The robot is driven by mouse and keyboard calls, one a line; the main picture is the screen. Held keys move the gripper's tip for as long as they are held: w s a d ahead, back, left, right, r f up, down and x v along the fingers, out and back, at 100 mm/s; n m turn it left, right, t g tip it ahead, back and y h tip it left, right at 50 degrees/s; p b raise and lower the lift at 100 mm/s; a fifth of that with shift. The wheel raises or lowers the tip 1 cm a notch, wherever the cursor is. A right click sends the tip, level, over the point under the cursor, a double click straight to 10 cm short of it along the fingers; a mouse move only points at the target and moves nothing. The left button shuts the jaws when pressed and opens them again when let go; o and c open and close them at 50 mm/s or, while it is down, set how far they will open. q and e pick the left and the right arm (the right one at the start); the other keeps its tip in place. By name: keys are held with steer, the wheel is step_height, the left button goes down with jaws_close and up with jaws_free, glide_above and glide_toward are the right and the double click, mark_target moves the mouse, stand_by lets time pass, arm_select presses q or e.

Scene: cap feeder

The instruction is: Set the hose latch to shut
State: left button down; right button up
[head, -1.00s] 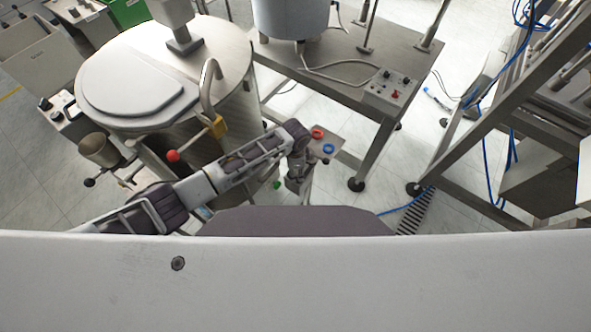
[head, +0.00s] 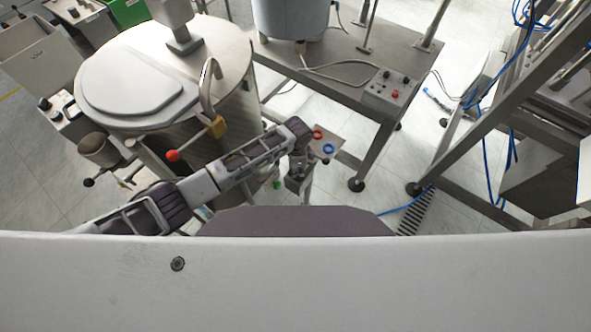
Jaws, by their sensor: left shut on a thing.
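My left arm reaches in from the left, and its gripper (head: 297,186) points down beside a small stand (head: 327,133) in the middle of the view. The gripper is small and partly hidden by my wrist. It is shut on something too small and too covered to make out. The stand's top carries a red ring (head: 318,134) and a blue ring (head: 328,148), just right of my wrist. I cannot pick out the hose latch or tell how it is set. My right gripper is not in view.
A large steel vessel (head: 225,105) with a pale lid stands left of the stand, with a red ball-ended lever (head: 172,155) near my forearm. A steel table (head: 345,62) with a control box (head: 390,88) stands behind. A slanted metal frame (head: 470,125) rises at right.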

arm_select(q)
steer(key=shift+w+d, duration=0.65)
steer(key=shift+w, duration=0.25)
steer(key=c, duration=1.1)
jaws_free()
steer(key=shift+c, duration=0.2)
step_height(320, 180, up, 12)
